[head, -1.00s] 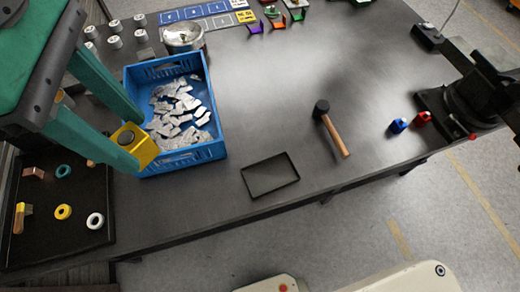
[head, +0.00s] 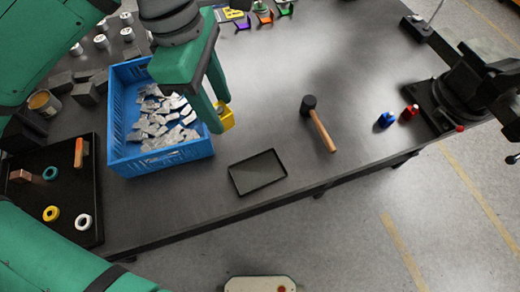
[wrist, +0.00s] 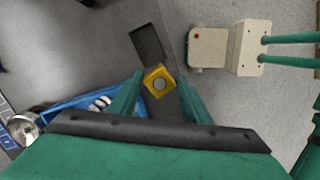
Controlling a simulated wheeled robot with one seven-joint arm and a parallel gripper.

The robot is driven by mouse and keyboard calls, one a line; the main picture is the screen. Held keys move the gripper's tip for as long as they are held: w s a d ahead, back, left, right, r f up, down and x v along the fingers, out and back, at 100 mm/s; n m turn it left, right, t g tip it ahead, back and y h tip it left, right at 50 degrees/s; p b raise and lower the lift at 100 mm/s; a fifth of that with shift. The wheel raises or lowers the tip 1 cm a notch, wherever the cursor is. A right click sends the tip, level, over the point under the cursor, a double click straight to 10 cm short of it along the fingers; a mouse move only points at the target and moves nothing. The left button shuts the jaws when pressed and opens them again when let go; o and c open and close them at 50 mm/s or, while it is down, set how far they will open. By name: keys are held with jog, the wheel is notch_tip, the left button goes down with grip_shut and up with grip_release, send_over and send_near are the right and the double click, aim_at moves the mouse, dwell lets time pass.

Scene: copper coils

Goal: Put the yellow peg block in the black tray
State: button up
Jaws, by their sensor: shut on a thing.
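The yellow peg block (head: 226,117) is held between the fingers of my gripper (head: 216,112). It hangs in the air near the right wall of the blue crate, partly hidden by a finger. In the wrist view the yellow peg block (wrist: 158,82) shows a round grey centre, with the green gripper fingers (wrist: 157,95) on either side. The black tray (head: 258,173) lies empty on the grey table near its front edge, below and to the right of my gripper. The tray (wrist: 147,43) also shows beyond the block in the wrist view.
A blue crate (head: 180,156) of scrap pieces stands left of the tray. A hammer (head: 322,130) lies to the right, with blue (head: 386,120) and red (head: 409,112) items farther right. A larger black tray (head: 85,193) holds rings and small parts at the left.

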jog(key=shift+w+d+f+m, duration=0.5)
jog(key=shift+d+f, duration=0.6)
jog(key=shift+f, duration=4.4)
jog(key=shift+w+d+f+m, duration=0.3)
jog(key=shift+w+d+f, duration=0.6)
jog(key=shift+f, duration=4.6)
jog(key=shift+w+d+f+m, duration=0.4)
jog(key=shift+d+f, duration=0.95)
jog(key=shift+f, duration=4.15)
jog(key=shift+f, duration=0.6)
jog(key=o, duration=1.3)
jog(key=shift+c, duration=0.2)
notch_tip(320, 180, up, 7)
